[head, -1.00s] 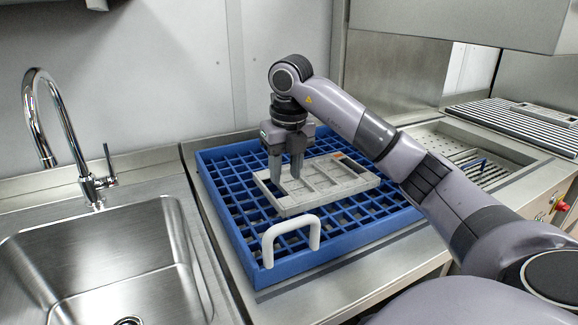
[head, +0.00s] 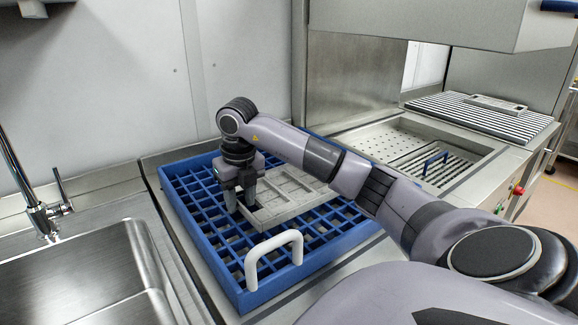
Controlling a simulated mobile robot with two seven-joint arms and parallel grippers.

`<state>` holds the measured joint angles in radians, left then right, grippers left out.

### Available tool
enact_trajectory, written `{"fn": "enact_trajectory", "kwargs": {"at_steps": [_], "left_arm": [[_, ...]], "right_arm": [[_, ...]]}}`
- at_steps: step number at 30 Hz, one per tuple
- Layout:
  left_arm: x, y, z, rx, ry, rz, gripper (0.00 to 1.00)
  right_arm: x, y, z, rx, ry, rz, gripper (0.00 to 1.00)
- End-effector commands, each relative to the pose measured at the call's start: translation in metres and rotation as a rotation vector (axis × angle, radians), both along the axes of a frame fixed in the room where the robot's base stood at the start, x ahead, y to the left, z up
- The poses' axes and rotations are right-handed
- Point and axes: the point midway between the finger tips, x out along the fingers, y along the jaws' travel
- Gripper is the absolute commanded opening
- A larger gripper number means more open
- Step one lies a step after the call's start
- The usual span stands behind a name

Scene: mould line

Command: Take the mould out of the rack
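The mould (head: 297,206) is a grey rectangular tray with compartments, lying on the blue rack (head: 190,240), a grid-bottomed basket with a white handle (head: 272,258). My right gripper (head: 248,206) points down at the mould's left end. Its two fingers are apart, one at the outer side of the end wall and one inside the end compartment. I cannot tell whether the fingers touch the wall. My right forearm hides the mould's far right part. My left gripper is not in view.
A steel sink (head: 85,285) with a tap (head: 38,195) is at the left. At the right are a perforated steel basin (head: 400,150) and a striped rack (head: 480,115) with a grey tray-like piece (head: 497,104) on it. A steel hood (head: 430,22) overhangs the back right.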

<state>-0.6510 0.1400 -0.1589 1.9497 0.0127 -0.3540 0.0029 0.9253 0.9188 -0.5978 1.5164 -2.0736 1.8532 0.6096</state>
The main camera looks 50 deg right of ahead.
Motion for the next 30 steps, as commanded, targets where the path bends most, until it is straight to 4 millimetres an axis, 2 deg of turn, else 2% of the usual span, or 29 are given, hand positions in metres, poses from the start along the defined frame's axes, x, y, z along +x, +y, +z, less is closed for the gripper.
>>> {"fn": "enact_trajectory", "kwargs": {"at_steps": [7, 10, 11, 23, 30], "left_arm": [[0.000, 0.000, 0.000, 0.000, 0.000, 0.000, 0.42], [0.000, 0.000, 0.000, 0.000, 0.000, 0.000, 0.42], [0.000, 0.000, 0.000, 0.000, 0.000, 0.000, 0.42], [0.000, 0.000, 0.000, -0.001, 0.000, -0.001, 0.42], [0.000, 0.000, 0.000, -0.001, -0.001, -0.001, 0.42]], "right_arm": [[0.000, 0.000, -0.002, 0.001, -0.001, 0.000, 0.37], [0.000, 0.000, -0.002, 0.001, -0.001, 0.000, 0.05], [0.000, 0.000, -0.002, 0.001, -0.001, 0.000, 0.00], [0.001, 0.000, 0.001, -0.001, -0.003, 0.000, 0.00], [0.001, 0.000, 0.021, 0.000, -0.005, 0.000, 0.00]]}}
